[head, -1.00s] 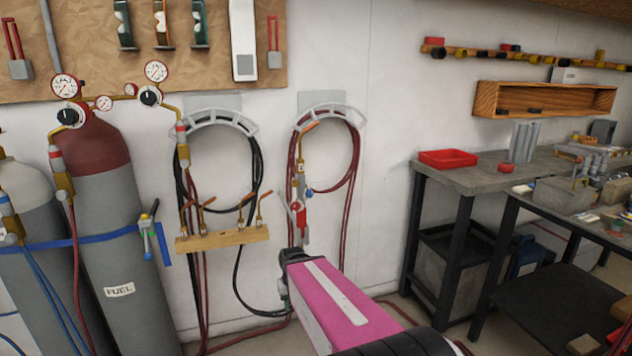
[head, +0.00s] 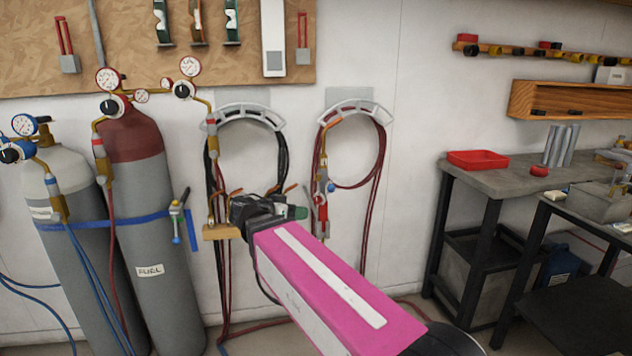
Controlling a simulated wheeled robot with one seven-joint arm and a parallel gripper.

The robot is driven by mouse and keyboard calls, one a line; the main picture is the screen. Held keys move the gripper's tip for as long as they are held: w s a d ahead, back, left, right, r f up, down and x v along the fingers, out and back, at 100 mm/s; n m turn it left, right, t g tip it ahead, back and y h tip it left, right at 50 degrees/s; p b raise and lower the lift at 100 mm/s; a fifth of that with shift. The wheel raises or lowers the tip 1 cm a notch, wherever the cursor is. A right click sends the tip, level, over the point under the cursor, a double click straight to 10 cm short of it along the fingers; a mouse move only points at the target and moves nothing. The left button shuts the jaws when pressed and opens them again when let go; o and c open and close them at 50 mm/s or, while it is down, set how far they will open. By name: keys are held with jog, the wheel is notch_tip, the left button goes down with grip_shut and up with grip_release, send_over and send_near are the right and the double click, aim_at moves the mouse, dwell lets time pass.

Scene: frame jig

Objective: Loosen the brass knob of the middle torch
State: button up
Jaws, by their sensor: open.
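The wooden torch rack (head: 213,233) hangs on the wall below the left hose hanger. Only its left end shows. A brass torch (head: 212,208) stands at that end, and a few copper tips (head: 290,188) stick up behind my gripper. The middle torch and its brass knob are hidden or too small to make out. My dark gripper (head: 258,212), at the end of the pink arm link, is in front of the rack's middle and right. It is open and nothing shows in it. I cannot tell how far it is from the torches.
Dark hoses hang on the left hanger (head: 245,115). A red-handled torch (head: 321,203) hangs with red hoses to the right of my gripper. The red-topped fuel cylinder (head: 150,220) stands to the left, with a blue strap. A workbench (head: 500,177) is at the right.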

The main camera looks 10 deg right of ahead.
aim_at(316, 178)
jog(key=s+a+r+m+t+h, duration=0.2)
jog(key=a+r+m+h, duration=0.15)
jog(key=r, duration=0.55)
jog(key=shift+m+y, duration=0.25)
jog(key=shift+m, duration=0.2)
jog(key=x, duration=1)
jog(key=shift+d+r, duration=0.15)
jog(key=shift+d, duration=0.05)
jog(key=c, duration=0.9)
